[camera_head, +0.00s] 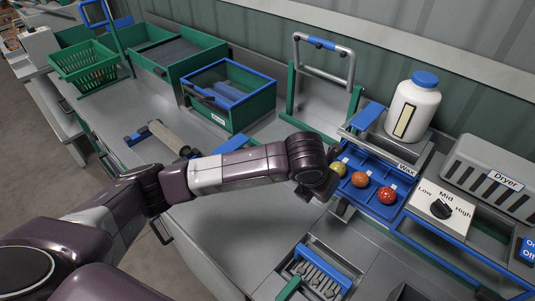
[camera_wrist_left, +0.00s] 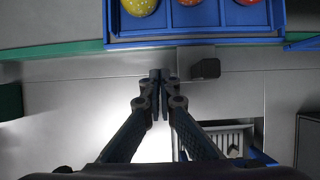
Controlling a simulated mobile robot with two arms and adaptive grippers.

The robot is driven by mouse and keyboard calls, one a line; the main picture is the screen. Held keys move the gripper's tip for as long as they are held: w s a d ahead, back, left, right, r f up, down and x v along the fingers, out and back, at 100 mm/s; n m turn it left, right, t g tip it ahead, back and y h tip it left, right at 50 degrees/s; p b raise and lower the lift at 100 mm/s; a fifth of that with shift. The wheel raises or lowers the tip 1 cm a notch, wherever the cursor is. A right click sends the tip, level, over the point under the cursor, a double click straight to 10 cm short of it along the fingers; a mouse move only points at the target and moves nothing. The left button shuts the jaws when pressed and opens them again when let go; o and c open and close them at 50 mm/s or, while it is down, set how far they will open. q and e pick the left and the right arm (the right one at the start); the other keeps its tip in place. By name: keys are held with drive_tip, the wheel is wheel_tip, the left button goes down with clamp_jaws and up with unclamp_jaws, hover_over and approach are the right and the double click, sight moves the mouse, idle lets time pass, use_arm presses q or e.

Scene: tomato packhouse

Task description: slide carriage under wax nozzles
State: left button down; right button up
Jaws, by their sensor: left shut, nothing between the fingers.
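The blue carriage (camera_head: 376,170) holds a yellow (camera_head: 338,168), an orange (camera_head: 360,179) and a red tomato (camera_head: 387,195) in separate compartments, in front of the box labelled Wax (camera_head: 406,168). In the left wrist view the carriage's front wall (camera_wrist_left: 200,38) is at the top, with a dark block (camera_wrist_left: 205,68) just in front of it. My left gripper (camera_wrist_left: 160,75) is shut and empty, its tips just left of the dark block and short of the carriage. In the head view the wrist hides most of the gripper. I cannot make out the nozzles. My right gripper is out of view.
A white bottle with blue cap (camera_head: 414,105) stands behind the wax station. The dryer (camera_head: 490,175) and a Low-Mid-High dial (camera_head: 441,208) are to the right. A blue-framed slotted unit (camera_head: 316,275) is in front. Bare metal bench (camera_head: 225,235) lies front left.

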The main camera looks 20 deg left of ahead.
use_arm(q)
drive_tip(key=s+p+v, duration=0.1)
drive_tip(key=p+v, duration=0.2)
drive_tip(key=v, duration=0.4)
drive_tip(key=shift+s+a, duration=0.25)
drive_tip(key=shift+a, duration=0.05)
